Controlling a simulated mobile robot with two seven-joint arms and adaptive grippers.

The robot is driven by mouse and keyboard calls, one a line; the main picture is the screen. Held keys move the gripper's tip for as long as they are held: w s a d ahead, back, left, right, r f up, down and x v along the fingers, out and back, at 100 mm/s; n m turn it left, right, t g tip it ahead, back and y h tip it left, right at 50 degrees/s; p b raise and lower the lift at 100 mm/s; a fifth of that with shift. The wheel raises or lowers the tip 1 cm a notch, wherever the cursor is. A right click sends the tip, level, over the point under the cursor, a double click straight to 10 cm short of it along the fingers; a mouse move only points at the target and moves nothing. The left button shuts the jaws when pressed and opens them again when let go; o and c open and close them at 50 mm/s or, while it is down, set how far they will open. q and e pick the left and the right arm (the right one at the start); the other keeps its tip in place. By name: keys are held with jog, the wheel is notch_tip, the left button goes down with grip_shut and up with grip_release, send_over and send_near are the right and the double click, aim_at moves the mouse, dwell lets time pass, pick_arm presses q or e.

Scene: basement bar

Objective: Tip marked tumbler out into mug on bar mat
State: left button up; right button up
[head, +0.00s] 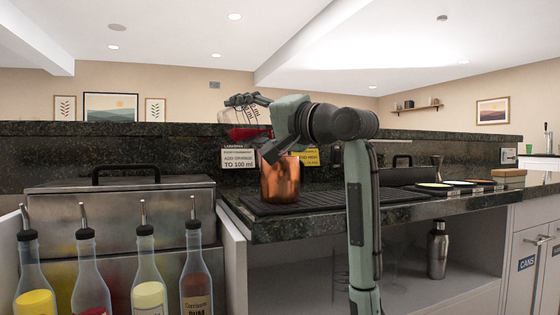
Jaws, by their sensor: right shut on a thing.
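A copper mug (280,182) stands upright on the black bar mat (322,200). My right gripper (250,104) is shut on a clear tumbler (231,116) with dark marking lines and red liquid in it. The tumbler is tilted on its side above the mug, a little to the left of it. The red liquid lies along the tumbler's lower side. My gripper and wrist hide part of the tumbler, and I cannot tell whether any liquid is falling. My left gripper is not in view.
Pour-spout bottles (147,275) stand at the front left before a steel lidded bin (120,205). A white sign (238,159) reads "ADD ORANGE TO 100 ml". Shallow round dishes (434,186) sit right of the mat. A steel shaker (437,250) stands on the shelf below.

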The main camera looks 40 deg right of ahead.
jog(key=shift+f+m+b, duration=0.2)
jog(key=shift+m+b, duration=0.3)
jog(key=shift+b, duration=0.2)
jog(key=shift+s+d+r+t, duration=0.1)
jog(key=shift+d+r+t, duration=0.1)
jog(key=shift+t, duration=0.1)
jog(key=shift+s+d+r+m+t+p, duration=0.1)
jog(key=shift+d+r+m+t+p, duration=0.25)
jog(key=shift+d+m, duration=0.35)
jog(key=shift+r+m+t+p, duration=0.15)
jog(key=shift+m+t+p, duration=0.15)
jog(key=shift+m, duration=0.4)
